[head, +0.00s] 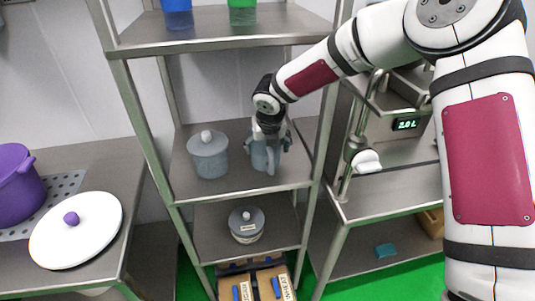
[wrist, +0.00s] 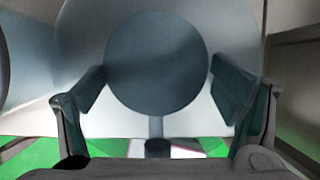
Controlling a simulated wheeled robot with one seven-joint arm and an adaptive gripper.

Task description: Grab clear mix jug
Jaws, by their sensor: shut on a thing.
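The clear mix jug (head: 262,158) is a bluish-grey see-through vessel with a handle, on the middle shelf (head: 222,186) of the metal rack in the head view. My gripper (head: 268,133) reaches it from above and is shut on it. In the wrist view the jug (wrist: 157,62) fills the middle as a dark round disc within a pale ring. My gripper's fingers (wrist: 157,98) press in from its left and right sides. Whether the jug's base touches the shelf is hard to tell.
A grey lidded pot (head: 209,157) stands left of the jug on the same shelf. Another lidded container (head: 247,225) sits on the shelf below. Blue (head: 177,14) and green (head: 242,12) cups stand on the top shelf. Rack posts stand close on both sides.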

